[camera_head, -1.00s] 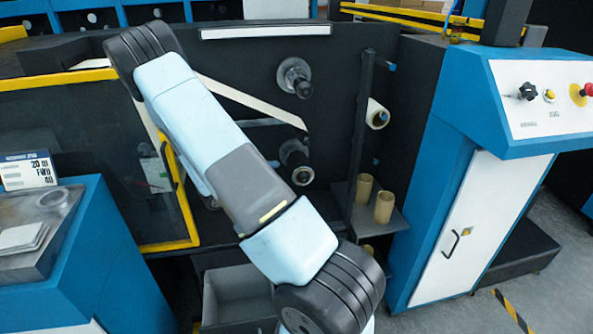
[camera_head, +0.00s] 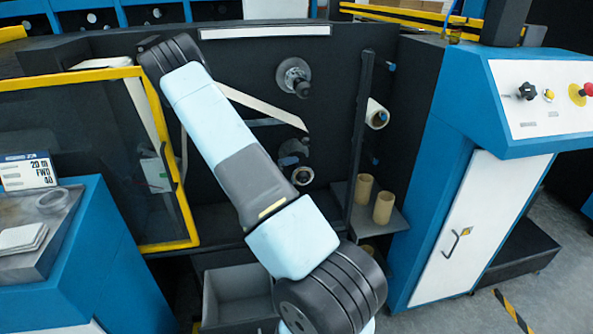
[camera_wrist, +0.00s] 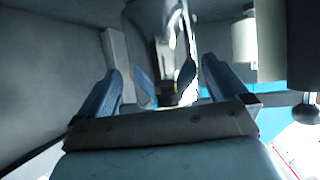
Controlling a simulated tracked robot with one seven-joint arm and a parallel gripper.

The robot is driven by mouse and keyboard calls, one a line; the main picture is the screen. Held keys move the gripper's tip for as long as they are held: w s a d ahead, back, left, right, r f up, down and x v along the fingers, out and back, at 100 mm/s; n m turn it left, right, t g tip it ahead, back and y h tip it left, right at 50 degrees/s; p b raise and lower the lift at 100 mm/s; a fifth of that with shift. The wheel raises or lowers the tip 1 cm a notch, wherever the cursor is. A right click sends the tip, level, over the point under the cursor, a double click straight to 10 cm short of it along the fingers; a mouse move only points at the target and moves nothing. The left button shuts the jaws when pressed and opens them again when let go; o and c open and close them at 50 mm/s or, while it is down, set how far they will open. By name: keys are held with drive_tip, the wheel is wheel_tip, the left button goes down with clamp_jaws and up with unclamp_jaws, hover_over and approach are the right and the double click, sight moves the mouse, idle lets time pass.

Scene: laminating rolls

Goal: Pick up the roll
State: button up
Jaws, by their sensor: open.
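A small pale roll (camera_head: 377,113) sits on a peg right of the dark upright post in the head view. Two tan cardboard cores, a left one (camera_head: 363,189) and a right one (camera_head: 383,207), stand upright on a shelf below it. In the wrist view my gripper (camera_wrist: 166,85) is open, its blue fingers spread. A shiny metal part (camera_wrist: 165,40) shows beyond and between the fingertips; I cannot tell whether it touches them. A pale cylinder (camera_wrist: 245,42) stands to its right. My arm mostly hides the gripper in the head view.
An upper spindle (camera_head: 294,77) and a lower spindle (camera_head: 299,175) stick out of the dark machine panel. A yellow-framed guard door (camera_head: 190,215) is at left. A blue control cabinet (camera_head: 440,200) bounds the right. A grey bin (camera_head: 235,285) lies below.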

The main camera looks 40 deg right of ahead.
drive_tip(key=d, duration=0.4)
drive_tip(key=shift+d+f, duration=0.25)
drive_tip(key=shift+a, duration=0.1)
drive_tip(key=c, duration=1.1)
drive_tip(key=shift+o, duration=0.2)
drive_tip(key=shift+s, duration=0.15)
